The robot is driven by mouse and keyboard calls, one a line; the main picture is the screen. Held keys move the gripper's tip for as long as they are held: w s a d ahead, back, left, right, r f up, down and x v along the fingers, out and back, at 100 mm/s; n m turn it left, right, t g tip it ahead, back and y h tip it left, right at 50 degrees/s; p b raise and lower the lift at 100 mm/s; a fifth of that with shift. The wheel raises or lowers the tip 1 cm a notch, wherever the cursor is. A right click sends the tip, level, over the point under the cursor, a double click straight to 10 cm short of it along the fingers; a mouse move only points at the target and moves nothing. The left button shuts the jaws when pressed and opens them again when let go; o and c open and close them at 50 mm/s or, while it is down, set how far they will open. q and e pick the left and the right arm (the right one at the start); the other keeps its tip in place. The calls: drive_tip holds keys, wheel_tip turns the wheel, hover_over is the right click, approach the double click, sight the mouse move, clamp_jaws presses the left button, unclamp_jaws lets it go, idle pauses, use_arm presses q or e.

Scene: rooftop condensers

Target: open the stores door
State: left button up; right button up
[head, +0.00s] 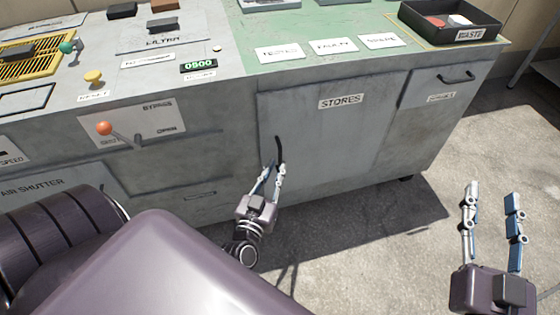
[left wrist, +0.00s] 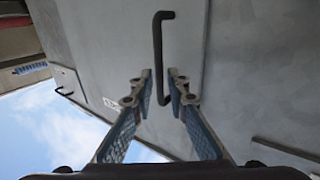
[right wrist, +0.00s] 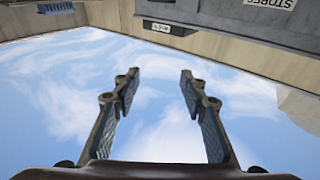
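The stores door (head: 335,145) is a grey panel labelled STORES in the front of the console, and it looks shut in its frame. Its dark upright bar handle (head: 279,150) is near the door's left edge and also shows in the left wrist view (left wrist: 158,45). My left gripper (head: 274,168) is at the handle's lower part. Its fingers are partly apart, with the bar lined up between the fingertips and a gap showing on each side. My right gripper (head: 493,195) is open and empty, out over the floor at the right.
Right of the door is a drawer (head: 440,88) with its own handle. On the console top stand a black waste tray (head: 450,22), labels and controls. An orange-knobbed lever (head: 104,128) sticks out of the front panel at the left. The concrete floor (head: 400,235) before the door is clear.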

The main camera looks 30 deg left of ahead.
sight(280, 161)
use_arm(q)
drive_tip(key=shift+b+x, duration=0.3)
drive_tip(key=shift+x, duration=1.7)
use_arm(e)
drive_tip(key=r+t, duration=0.1)
drive_tip(key=r, duration=0.1)
drive_tip(key=s+r+t+y, duration=0.1)
drive_tip(key=r, duration=0.1)
drive_tip(key=shift+a+r, duration=0.15)
use_arm(q)
drive_tip(key=shift+c, duration=0.3)
clamp_jaws()
drive_tip(key=shift+s+d, duration=0.1)
